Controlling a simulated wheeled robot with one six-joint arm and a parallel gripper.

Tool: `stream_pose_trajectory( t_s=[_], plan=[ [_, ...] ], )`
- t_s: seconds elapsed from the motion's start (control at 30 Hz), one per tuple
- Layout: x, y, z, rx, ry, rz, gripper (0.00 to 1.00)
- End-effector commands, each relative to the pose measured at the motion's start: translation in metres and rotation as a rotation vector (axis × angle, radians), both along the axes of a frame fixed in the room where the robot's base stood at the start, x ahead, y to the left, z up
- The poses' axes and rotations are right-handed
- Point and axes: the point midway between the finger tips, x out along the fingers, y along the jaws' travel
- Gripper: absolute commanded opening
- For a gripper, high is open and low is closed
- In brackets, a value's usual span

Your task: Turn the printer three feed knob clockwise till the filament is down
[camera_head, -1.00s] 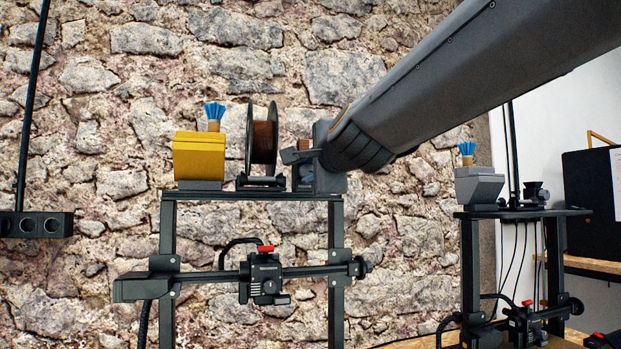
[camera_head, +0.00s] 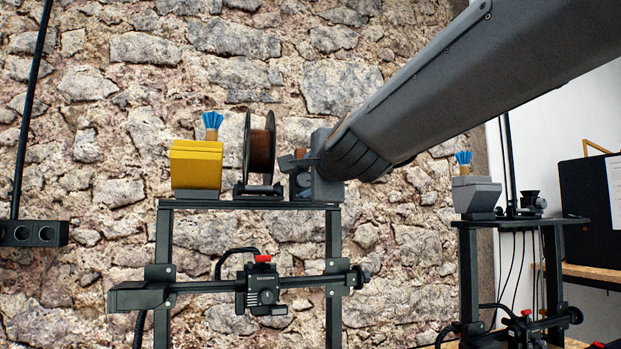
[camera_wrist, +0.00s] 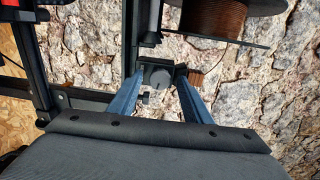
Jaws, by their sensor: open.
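In the wrist view a round grey knob (camera_wrist: 160,77) on a dark block (camera_wrist: 153,64) sits between my gripper's blue-grey fingers (camera_wrist: 160,84). The fingers are open, one on each side of the knob; I cannot tell whether either touches it. In the head view my gripper (camera_head: 288,162) is at the top right of the middle printer (camera_head: 250,204), right beside the spool of brown filament (camera_head: 262,150). The knob is hidden there by my wrist. The spool also shows in the wrist view (camera_wrist: 215,16). I see no printer number and cannot make out the filament strand.
A yellow box (camera_head: 196,165) with a blue brush (camera_head: 212,121) stands left of the spool. The printer's crossbar carries a print head (camera_head: 262,290) below. Another printer (camera_head: 510,222) with a grey box (camera_head: 475,194) stands at right. A stone wall (camera_head: 100,110) is behind.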

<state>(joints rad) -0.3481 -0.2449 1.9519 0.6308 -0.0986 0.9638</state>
Motion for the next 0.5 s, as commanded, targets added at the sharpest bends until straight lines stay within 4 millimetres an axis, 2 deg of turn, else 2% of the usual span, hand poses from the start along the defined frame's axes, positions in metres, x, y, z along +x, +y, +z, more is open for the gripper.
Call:
stream_pose_trajectory(
  t_s=[0.23,0.5],
  plan=[
    [-0.028,-0.008,0.004,0.0,-0.001,0.0,0.45],
    [-0.036,-0.015,0.006,-0.006,0.002,-0.016,0.45]
  ],
)
